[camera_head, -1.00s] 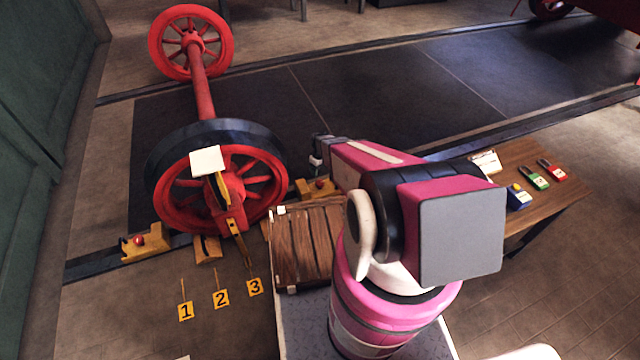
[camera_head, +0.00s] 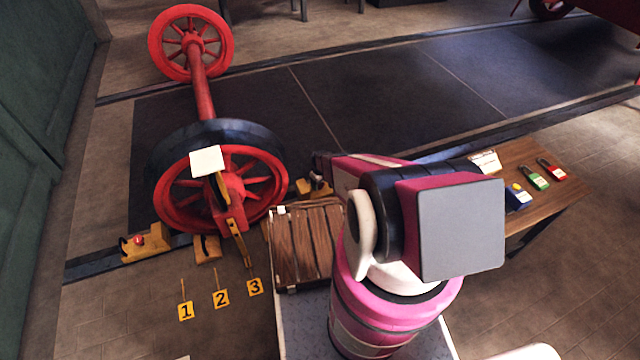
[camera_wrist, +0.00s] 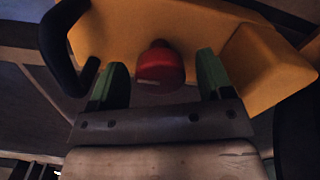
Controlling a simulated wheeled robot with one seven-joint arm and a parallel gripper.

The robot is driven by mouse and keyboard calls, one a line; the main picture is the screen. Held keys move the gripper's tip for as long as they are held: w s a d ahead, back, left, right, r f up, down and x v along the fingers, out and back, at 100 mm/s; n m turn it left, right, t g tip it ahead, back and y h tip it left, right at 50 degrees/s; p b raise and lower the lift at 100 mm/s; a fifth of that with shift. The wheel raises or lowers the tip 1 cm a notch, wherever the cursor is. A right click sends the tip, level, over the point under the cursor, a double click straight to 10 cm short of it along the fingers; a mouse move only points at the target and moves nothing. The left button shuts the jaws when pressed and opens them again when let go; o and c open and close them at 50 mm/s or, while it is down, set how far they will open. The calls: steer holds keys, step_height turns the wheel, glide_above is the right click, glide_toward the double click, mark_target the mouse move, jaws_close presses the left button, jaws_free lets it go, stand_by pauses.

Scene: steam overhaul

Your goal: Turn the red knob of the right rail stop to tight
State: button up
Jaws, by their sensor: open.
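The right rail stop (camera_wrist: 215,38) is a yellow block that fills the upper part of the wrist view. In the head view the right rail stop (camera_head: 303,187) sits on the rail right of the near red wheel, partly hidden by my arm. Its red knob (camera_wrist: 158,64) shows in the wrist view. My gripper (camera_wrist: 160,75) is open, with one green-padded finger on each side of the knob and gaps between. In the head view my gripper (camera_head: 319,182) is at the stop and hides the knob.
The red wheelset (camera_head: 262,165) stands on the rails. A left rail stop (camera_head: 145,243) with a red knob is on its other side. A wooden slatted crate (camera_head: 305,243) stands close below my arm. A table (camera_head: 560,195) with padlocks (camera_head: 535,178) is at the right.

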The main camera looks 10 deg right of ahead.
steer(key=shift+c, duration=0.3)
steer(key=c, duration=0.8)
steer(key=shift+c, duration=0.2)
steer(key=m, duration=0.4)
steer(key=shift+m, duration=0.3)
steer(key=m, duration=0.4)
steer(key=shift+m, duration=0.3)
steer(key=m, duration=0.4)
steer(key=shift+m, duration=2.4)
